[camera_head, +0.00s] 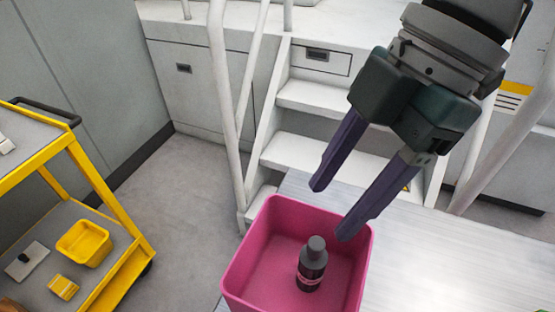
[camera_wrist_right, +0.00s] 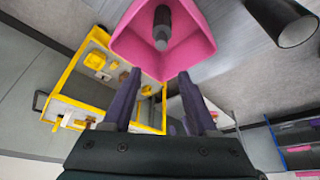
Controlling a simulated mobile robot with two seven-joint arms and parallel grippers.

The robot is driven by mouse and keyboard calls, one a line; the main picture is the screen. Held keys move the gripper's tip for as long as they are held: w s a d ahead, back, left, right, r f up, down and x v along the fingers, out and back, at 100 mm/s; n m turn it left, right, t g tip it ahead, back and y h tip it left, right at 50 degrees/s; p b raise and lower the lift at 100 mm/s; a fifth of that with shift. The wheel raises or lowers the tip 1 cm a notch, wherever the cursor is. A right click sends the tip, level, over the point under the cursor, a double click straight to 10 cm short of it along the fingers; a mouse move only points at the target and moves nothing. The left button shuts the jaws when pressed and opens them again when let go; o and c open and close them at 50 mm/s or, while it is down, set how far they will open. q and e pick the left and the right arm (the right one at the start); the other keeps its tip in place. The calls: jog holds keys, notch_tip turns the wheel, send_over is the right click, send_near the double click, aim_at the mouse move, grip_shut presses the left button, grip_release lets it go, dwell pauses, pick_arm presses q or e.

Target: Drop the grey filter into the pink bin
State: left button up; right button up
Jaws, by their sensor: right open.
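The pink bin (camera_head: 242,262) stands at the near edge of a metal table. A dark grey bottle-shaped item with a grey cap (camera_head: 312,266), which looks like the grey filter, stands upright inside the bin. My right gripper (camera_head: 330,211) is open and empty, with its purple fingers above the bin's far right rim. In the right wrist view, the bin (camera_wrist_right: 190,62) and the dark item in it (camera_wrist_right: 162,28) show beyond the open fingertips (camera_wrist_right: 160,74). My left gripper is not in view.
A dark cylinder (camera_wrist_right: 283,22) shows in the right wrist view. A yellow cart (camera_head: 112,200) stands at left. White steps (camera_head: 315,155) with railings (camera_head: 225,100) rise behind the table.

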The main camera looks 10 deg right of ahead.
jog(key=v, duration=0.8)
jog(key=shift+r, duration=0.15)
jog(key=s+a+f+m+t, duration=0.3)
jog(key=s+a+f+m, duration=0.2)
jog(key=f+m, duration=0.3)
jog(key=s+d+f+m+t+h+p, duration=0.15)
jog(key=s+d+m+h, duration=0.25)
jog(key=s+d+m, duration=0.5)
notch_tip(320, 180, up, 36)
jog(key=w+p, duration=0.1)
jog(key=p, duration=3.6)
jog(key=shift+w+d+r+p, duration=0.15)
jog(key=shift+d+p, duration=0.25)
